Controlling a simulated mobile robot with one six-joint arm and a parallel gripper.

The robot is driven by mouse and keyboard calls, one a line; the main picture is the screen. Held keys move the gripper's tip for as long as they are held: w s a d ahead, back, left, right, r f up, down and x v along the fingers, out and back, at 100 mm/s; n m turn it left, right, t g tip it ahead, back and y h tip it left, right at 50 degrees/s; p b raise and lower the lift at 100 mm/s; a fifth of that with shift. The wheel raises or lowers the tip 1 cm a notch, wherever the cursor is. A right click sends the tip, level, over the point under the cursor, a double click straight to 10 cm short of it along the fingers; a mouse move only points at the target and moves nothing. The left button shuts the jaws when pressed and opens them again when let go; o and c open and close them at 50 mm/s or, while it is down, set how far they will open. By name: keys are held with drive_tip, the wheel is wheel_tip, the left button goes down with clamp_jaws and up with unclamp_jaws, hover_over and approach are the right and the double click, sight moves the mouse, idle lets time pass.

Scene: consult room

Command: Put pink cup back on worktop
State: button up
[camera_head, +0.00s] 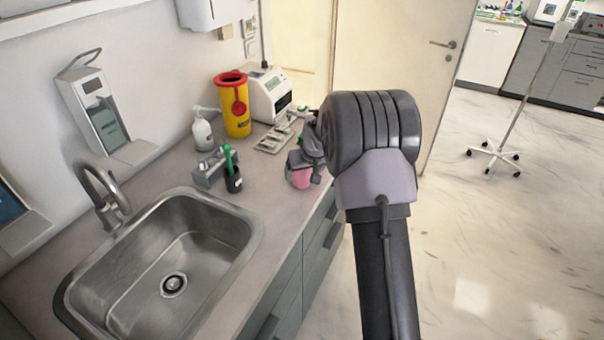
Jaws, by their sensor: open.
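The pink cup (300,179) is at the right-hand edge of the worktop (272,207), beyond the sink. It looks upright, and its base appears to be on or just above the surface; I cannot tell which. My gripper (302,165) is open at the cup, with its fingers around or close beside the upper part. The gripper hides the cup's top, and my arm hides part of the gripper. Whether the fingers touch the cup is not clear.
A metal sink (170,260) fills the near worktop. A dark holder with a green item (232,175), a white pump bottle (202,130), a yellow bin (234,105), a metal tray (275,138) and a white device (267,95) stand behind. Open floor lies right.

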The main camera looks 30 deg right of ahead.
drive_tip(key=s+a+r+y+p, duration=0.1)
drive_tip(key=s+a+r, duration=0.45)
drive_tip(key=r, duration=0.35)
drive_tip(key=s+a+r, duration=0.4)
drive_tip(key=s+r, duration=0.2)
drive_tip(key=r, duration=0.2)
drive_tip(key=s+a+r+m, duration=0.1)
drive_tip(key=s+a, duration=0.3)
drive_tip(key=s, duration=0.5)
drive_tip(key=s+a+r+m+y, duration=0.1)
drive_tip(key=s+a, duration=0.4)
drive_tip(key=s, duration=0.4)
drive_tip(key=s+a+r, duration=0.1)
drive_tip(key=s+a, duration=0.3)
drive_tip(key=s, duration=0.5)
drive_tip(key=shift+s+a+m+y, duration=0.15)
drive_tip(key=shift+s+m+y, duration=0.1)
drive_tip(key=shift+m+y, duration=0.15)
wheel_tip(320, 180, down, 4)
drive_tip(key=b, duration=0.3)
drive_tip(key=shift+r, duration=0.2)
